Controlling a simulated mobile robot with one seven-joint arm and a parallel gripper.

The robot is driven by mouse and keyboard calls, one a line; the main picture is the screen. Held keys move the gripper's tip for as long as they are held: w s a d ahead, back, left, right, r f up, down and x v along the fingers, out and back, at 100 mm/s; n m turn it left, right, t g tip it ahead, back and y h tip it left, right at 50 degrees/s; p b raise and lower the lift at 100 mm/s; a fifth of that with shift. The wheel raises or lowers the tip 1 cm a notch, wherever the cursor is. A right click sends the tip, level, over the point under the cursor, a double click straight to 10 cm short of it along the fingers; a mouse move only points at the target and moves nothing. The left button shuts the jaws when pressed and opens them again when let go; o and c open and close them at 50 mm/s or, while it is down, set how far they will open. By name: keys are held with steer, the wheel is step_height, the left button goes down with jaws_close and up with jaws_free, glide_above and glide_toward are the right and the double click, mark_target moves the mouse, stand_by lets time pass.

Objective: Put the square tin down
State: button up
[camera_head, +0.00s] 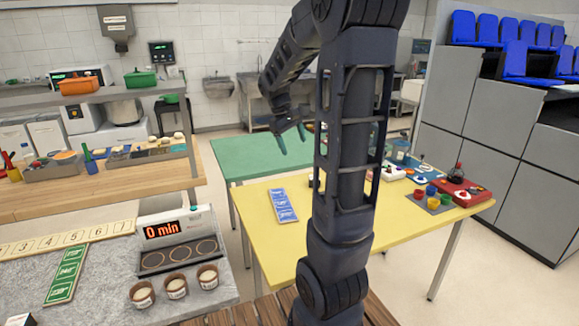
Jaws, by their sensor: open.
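My gripper (291,139) points down above the green table (235,150), left of my upright arm. Its two fingers are apart and I see nothing between them. I cannot make out a square tin in this view. My arm hides a strip of the yellow table (400,235) and part of the green table behind it.
A blue card (283,205) lies on the yellow table, left of my arm. Colored cups (432,191) and a red tray (462,192) stand at its right end. A "0 min" timer (166,230) and several small pots (177,287) are at front left. The visible left part of the green table is clear.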

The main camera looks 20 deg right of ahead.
steer(key=s+a+r+m+t+y, duration=0.1)
steer(key=s+a, duration=0.4)
steer(key=s, duration=0.5)
steer(key=s+a+r+m+t+y, duration=0.1)
steer(key=s+a+t, duration=0.3)
steer(key=s, duration=0.7)
steer(key=shift+s+a+m+y, duration=0.25)
steer(key=shift+a+m+y, duration=0.4)
steer(key=shift+m, duration=0.25)
